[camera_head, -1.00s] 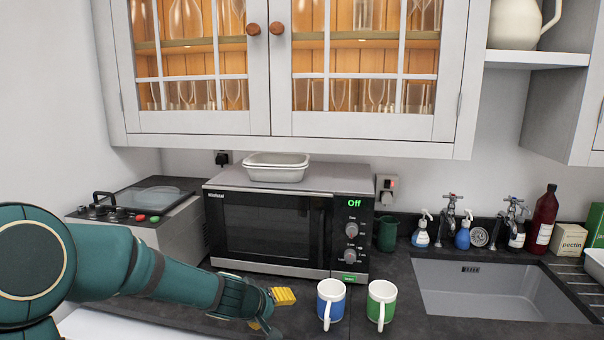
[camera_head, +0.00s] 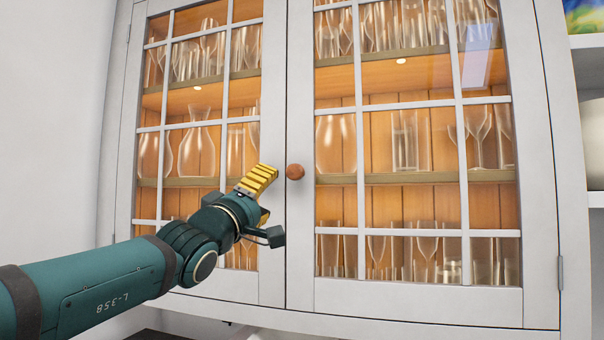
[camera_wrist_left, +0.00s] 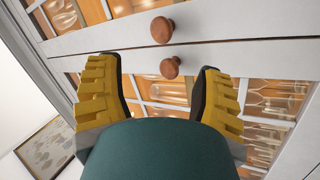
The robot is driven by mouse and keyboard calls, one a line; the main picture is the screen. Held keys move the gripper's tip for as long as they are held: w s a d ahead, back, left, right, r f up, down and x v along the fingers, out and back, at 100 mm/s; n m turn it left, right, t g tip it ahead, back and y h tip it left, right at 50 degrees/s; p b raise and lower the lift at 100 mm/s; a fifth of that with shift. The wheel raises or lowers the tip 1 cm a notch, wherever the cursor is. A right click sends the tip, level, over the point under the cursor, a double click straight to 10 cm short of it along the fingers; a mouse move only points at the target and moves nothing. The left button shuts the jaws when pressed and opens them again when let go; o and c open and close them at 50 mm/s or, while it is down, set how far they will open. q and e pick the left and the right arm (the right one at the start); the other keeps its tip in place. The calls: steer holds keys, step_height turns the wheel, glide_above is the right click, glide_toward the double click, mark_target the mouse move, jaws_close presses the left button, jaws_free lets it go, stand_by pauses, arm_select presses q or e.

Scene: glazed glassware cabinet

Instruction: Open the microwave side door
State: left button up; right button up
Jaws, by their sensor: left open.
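The microwave is not in view now. The head view shows the white glazed cabinet, with its left door (camera_head: 272,265) and right door (camera_head: 420,300) shut. The right door's round brown knob (camera_head: 295,171) is visible; the left door's knob is hidden behind my gripper there. My left gripper (camera_head: 264,196), with yellow fingers, is open in front of the left door near its inner edge. In the left wrist view, the nearer knob (camera_wrist_left: 170,68) appears between the spread fingertips (camera_wrist_left: 157,72), with the other knob (camera_wrist_left: 162,30) beyond. Contact cannot be told. My right gripper is not in view.
Several glasses and a carafe (camera_head: 197,152) stand on shelves behind the panes. An open shelf (camera_head: 596,199) with a pale jug (camera_head: 594,140) is at the right. A framed picture (camera_wrist_left: 45,148) shows in the wrist view. White wall is at the left.

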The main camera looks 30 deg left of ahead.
mark_target(293, 174)
arm_select(q)
steer(key=p+x, duration=0.5)
steer(key=x, duration=0.8)
steer(key=shift+w+f, duration=0.1)
steer(key=shift+f, duration=0.05)
steer(key=shift+o, duration=0.2)
steer(key=shift+d, duration=0.1)
jaws_close()
